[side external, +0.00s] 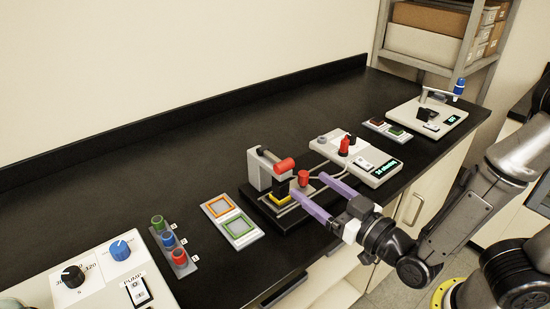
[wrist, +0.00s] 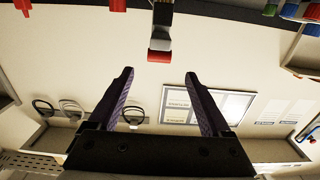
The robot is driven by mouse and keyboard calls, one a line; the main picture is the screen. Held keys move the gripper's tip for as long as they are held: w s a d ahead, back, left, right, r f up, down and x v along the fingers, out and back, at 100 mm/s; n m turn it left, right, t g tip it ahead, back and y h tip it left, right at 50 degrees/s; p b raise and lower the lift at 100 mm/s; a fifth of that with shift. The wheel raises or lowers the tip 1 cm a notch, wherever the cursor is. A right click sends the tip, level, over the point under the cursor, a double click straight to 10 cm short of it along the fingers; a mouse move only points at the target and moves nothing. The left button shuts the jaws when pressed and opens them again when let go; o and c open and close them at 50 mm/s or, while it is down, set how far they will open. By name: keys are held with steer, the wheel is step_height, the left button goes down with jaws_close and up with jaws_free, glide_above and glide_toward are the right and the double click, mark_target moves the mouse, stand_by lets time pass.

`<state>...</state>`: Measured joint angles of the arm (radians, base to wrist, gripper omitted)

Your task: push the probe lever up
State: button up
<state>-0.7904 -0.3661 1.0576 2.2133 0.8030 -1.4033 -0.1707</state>
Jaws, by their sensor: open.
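The stylus profiler (side external: 285,213) has a black base with a grey upright post (side external: 259,171) at its left. A red cylindrical grip (side external: 285,165) sticks out near the top of the post and looks like the probe lever's handle. A yellow and black block (side external: 281,194) sits below it. A smaller red knob (side external: 303,177) stands close to my fingertips. My gripper (side external: 310,185) is open, its purple fingers reaching over the base from the right. In the wrist view, a red-ended part (wrist: 159,57) lies beyond the gap of my gripper (wrist: 159,74); I cannot tell which part it is.
A white console with a red-topped knob (side external: 343,146) stands just right of the profiler. Orange and green framed pads (side external: 232,220), coloured cylinders on a rack (side external: 174,246) and a pump box (side external: 98,275) lie left. The black worktop behind (side external: 200,165) is clear.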

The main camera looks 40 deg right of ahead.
mark_target(275, 158)
steer(key=w, duration=1.3)
jaws_close()
